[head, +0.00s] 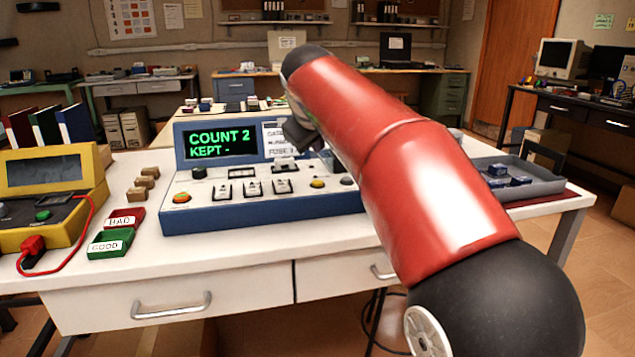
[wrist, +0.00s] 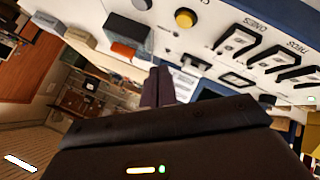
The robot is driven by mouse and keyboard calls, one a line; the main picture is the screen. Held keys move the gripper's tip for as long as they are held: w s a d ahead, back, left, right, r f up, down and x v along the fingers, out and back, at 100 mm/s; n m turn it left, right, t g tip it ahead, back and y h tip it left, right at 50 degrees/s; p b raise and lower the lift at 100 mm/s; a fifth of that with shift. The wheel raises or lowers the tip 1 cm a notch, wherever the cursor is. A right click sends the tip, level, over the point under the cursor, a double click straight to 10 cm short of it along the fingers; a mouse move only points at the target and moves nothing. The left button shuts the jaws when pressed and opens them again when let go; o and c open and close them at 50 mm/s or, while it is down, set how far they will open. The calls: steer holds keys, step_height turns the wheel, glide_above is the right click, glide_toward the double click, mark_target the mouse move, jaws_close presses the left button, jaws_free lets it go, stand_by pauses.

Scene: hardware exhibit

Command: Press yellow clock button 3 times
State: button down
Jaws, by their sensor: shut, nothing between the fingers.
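A blue and white console (head: 265,210) stands on the white table. Its screen (head: 220,141) reads "COUNT 2" and "KEPT -" in green. The yellow button (head: 317,183) is on the console's sloping panel, right of the black switches. It also shows at the top of the wrist view as a round yellow button (wrist: 185,18). My gripper (wrist: 158,86) is shut and empty, with its dark fingers together. In the wrist view the fingertips are below and left of the yellow button, with a visible gap in the picture. In the head view my red arm hides most of the gripper.
An orange-red knob (head: 181,197) is at the console's left. Left of it are a red BAD tray (head: 125,217), a green GOOD tray (head: 110,243) and a yellow meter (head: 52,243). A grey tray (head: 540,187) with blue parts lies at the right.

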mark_target(317, 184)
steer(key=shift+r, duration=0.1)
stand_by(0.7)
steer(key=shift+r, duration=1.85)
steer(key=shift+f+b, duration=2.3)
steer(key=shift+f, duration=2.15)
steer(key=shift+f, duration=0.1)
steer(key=shift+f, duration=0.3)
